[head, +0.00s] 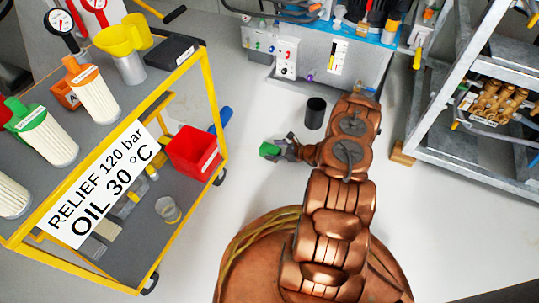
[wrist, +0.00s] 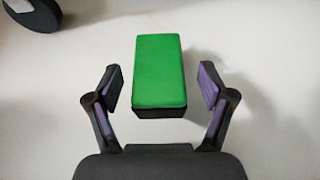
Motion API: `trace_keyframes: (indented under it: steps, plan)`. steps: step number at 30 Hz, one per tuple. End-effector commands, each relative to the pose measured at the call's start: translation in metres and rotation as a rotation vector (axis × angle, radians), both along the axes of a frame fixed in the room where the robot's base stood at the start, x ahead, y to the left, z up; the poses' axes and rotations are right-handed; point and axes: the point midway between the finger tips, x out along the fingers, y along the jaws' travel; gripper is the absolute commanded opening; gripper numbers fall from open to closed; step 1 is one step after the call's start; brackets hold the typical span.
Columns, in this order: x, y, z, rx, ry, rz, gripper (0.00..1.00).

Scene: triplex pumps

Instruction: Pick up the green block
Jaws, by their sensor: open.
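The green block (wrist: 160,72) is in the middle of the wrist view, a rectangular block with a bright green top and a dark near side, over a pale floor. My gripper (wrist: 160,88) is open, with one finger on each side of the block and a visible gap on both sides. In the head view the green block (head: 269,150) shows small at the tip of my gripper (head: 283,150), left of my copper-coloured arm. Whether the fingers are down at the block's height I cannot tell.
A dark cylinder (head: 315,113) stands on the floor close to my gripper. A yellow-framed cart (head: 212,100) with a red bin (head: 194,150) is on the left. A grey metal rack (head: 415,135) stands on the right, a control cabinet (head: 315,55) behind. Floor left of the gripper is clear.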

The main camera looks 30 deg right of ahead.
Motion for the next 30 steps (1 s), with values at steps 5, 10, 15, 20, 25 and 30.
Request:
trace_keyframes:
  steps: [5,10,15,20,25,30]
  plan:
    - [0.014,0.01,-0.009,0.001,0.0,0.002,0.81]
    - [0.016,0.012,-0.008,0.002,0.0,0.001,0.81]
    - [0.016,0.012,-0.008,0.002,0.0,0.001,0.78]
    - [0.016,0.012,-0.008,0.001,0.001,0.001,0.61]
    - [0.016,0.012,-0.008,0.001,0.001,0.001,0.44]
    - [0.016,0.012,-0.008,0.001,0.001,0.001,0.26]
